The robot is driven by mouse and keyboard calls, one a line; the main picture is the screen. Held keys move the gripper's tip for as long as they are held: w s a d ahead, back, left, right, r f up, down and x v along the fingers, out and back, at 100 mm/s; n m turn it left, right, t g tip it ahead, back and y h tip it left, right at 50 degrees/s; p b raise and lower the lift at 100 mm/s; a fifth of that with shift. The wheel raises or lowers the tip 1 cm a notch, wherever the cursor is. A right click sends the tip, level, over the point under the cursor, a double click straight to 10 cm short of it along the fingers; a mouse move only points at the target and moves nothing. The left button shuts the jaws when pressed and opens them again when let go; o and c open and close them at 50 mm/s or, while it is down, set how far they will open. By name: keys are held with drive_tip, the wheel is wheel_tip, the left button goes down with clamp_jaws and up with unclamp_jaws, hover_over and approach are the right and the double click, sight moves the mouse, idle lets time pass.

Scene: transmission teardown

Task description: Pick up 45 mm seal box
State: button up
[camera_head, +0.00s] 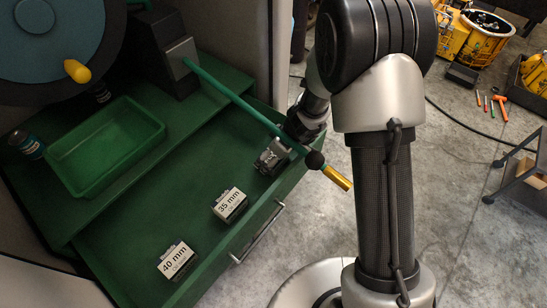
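Two small white-topped boxes sit in the open green drawer (190,215). The 35 mm box (229,205) is nearer the middle and the 40 mm box (177,261) is at the lower left. No box with a 45 mm label shows. My gripper (270,160) is low over the drawer's right end, up and right of the 35 mm box. The spot at and beneath its fingers is hidden, so I cannot tell whether it is open or shut or holds anything.
A green lever (235,97) with a dark ball and brass end (336,178) crosses near my gripper. A green tray (107,146) and a dark bottle (27,144) stand on the left ledge. The drawer handle (259,234) faces the open floor.

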drive_tip(key=c, duration=0.9)
drive_tip(key=shift+r, duration=0.1)
